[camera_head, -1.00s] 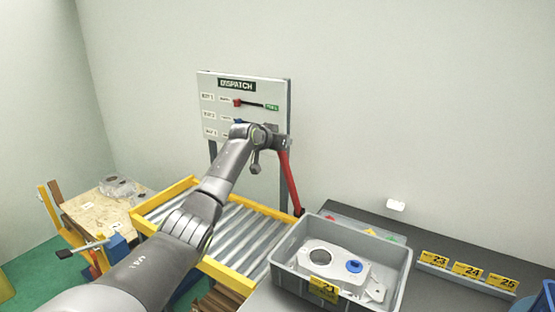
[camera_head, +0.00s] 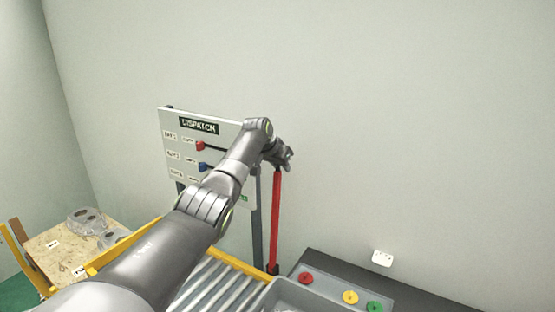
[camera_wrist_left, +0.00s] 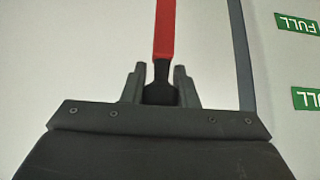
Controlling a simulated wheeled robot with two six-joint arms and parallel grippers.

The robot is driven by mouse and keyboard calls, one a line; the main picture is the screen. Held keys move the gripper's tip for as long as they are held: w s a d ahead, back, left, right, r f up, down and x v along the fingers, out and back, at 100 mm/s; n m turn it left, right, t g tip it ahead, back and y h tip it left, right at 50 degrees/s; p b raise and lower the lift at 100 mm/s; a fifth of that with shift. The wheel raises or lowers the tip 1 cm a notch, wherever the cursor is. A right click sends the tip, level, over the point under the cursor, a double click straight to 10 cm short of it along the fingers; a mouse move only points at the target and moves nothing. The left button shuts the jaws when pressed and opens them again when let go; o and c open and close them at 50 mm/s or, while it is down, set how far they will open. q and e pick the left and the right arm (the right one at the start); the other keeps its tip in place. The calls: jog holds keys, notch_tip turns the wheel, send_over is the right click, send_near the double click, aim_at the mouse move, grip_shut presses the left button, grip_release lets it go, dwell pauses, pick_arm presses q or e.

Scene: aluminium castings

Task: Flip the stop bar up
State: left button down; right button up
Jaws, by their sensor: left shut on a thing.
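The stop bar (camera_head: 276,225) is a long red bar. It stands nearly upright at the far right corner of the roller conveyor, in front of the wall. My left gripper (camera_head: 287,158) is at the bar's top end. In the left wrist view the red bar (camera_wrist_left: 165,30) ends in a black grip (camera_wrist_left: 160,85), and my left gripper (camera_wrist_left: 160,82) is shut on this grip, one finger on each side. My right gripper is in neither view.
The dispatch board (camera_head: 180,124) with red and blue sliders stands behind my left arm. The roller conveyor (camera_head: 214,284) with yellow rails lies below. A grey bin (camera_head: 290,294), a dark counter with coloured buttons (camera_head: 350,297) and a wooden table (camera_head: 62,245) are nearby.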

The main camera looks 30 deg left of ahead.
pick_arm(q)
jog(key=shift+d+f+g, duration=0.1)
jog(key=shift+f+g, duration=0.2)
jog(key=shift+f, duration=0.45)
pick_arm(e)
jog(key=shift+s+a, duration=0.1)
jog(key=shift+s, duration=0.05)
pick_arm(q)
jog(key=shift+s, duration=0.15)
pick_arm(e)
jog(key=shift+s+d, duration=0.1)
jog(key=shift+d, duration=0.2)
pick_arm(q)
jog(key=c, duration=1.5)
grip_release()
jog(key=shift+c, duration=0.2)
jog(key=o, duration=0.4)
jog(key=shift+w, duration=0.3)
jog(key=shift+w+r, duration=0.1)
jog(key=shift+r, duration=0.05)
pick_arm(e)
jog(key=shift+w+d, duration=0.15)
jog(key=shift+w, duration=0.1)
